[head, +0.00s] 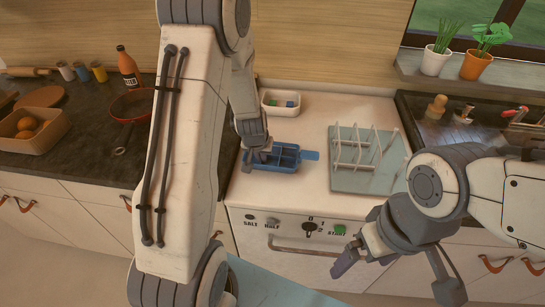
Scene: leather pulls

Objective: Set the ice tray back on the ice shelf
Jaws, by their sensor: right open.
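A blue ice tray (285,152) with open compartments and a tab at its right end sits on the white top of the appliance in the middle. My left gripper (261,156) reaches down from above at the tray's left part. Its fingertips are small and partly hidden there, so I cannot tell whether they are closed on the tray. My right gripper (398,277) is open and empty, in front of the appliance at the lower right, well apart from the tray. I cannot make out which surface is the ice shelf.
A white bin (283,104) with coloured pieces stands behind the tray. A pale rack (362,150) on a teal mat (352,184) stands to its right. Potted plants (437,60) line the sill. A pan (133,104) and orange bottle (129,68) are left. A flat teal surface (270,287) shows below.

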